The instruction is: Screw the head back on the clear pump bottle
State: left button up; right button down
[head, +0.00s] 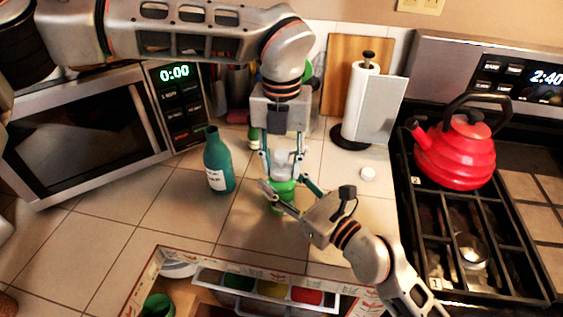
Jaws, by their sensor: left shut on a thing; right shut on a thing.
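The pump bottle (283,190) stands on the tiled counter in the middle of the head view, and its lower part looks green. A whitish pump head (283,158) is directly above it, between the fingers of my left gripper (283,168). My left gripper points down and is shut on the pump head. My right gripper (286,188) comes in from the lower right and is shut on the bottle's body. The fingers cover much of the bottle. I cannot tell whether head and neck are threaded together.
A teal bottle (218,165) stands close on the left, with a microwave (85,135) beyond. A paper towel holder (361,105) and a small white cap (368,173) are to the right. A red kettle (461,152) is on the stove. An open drawer (270,275) is in front.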

aim_at(281, 153)
pick_arm(q)
jog(key=m, duration=0.5)
jog(key=shift+m, duration=0.3)
jog(key=m, duration=1)
jog(key=shift+m, duration=0.3)
jog(key=m, duration=0.4)
jog(key=shift+m, duration=0.3)
jog(key=o, duration=1.2)
jog(key=shift+r, duration=2.25)
